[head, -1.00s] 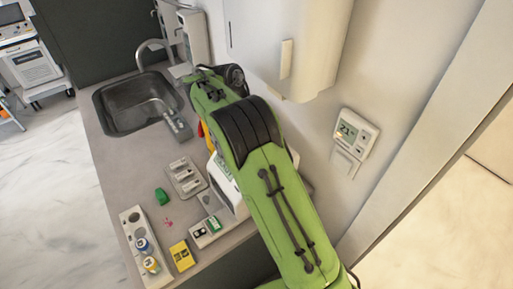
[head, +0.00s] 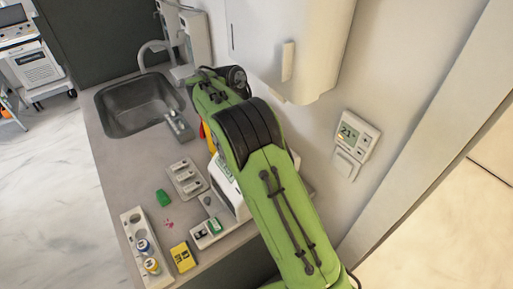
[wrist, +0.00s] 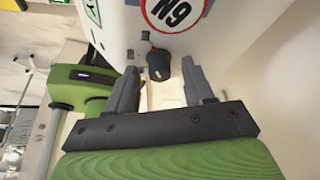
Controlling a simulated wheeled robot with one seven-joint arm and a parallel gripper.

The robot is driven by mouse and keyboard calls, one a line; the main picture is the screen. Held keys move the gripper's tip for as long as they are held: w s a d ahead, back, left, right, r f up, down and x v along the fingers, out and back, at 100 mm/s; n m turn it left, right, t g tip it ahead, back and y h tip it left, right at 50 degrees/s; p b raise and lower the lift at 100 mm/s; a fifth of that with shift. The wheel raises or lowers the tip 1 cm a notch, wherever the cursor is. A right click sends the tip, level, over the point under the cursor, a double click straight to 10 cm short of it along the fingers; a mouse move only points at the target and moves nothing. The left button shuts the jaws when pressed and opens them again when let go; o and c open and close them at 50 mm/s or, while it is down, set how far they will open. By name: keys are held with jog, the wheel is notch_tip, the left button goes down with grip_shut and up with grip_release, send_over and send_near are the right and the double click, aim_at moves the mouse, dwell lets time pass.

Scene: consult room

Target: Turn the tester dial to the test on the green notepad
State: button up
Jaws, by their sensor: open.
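In the wrist view a small black knob (wrist: 158,65), which looks like the dial, sticks out from a white casing (wrist: 130,27). My gripper (wrist: 159,72) is open, with the knob in the gap between its fingertips. I cannot tell whether either finger touches it. In the head view my green arm covers most of a white device (head: 225,180), and the gripper's fingers are hidden. No test name is readable.
The counter holds a yellow box (head: 183,257), a white rack (head: 135,222) with capped vials, and a grey tray (head: 187,179). The sink (head: 140,105) lies beyond. A wall dispenser (head: 275,45) and a thermostat (head: 355,133) are on the right wall.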

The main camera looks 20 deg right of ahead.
jog(key=p+v, duration=0.9)
jog(key=v, duration=0.6)
jog(key=shift+a+r, duration=0.15)
jog(key=shift+r, duration=0.2)
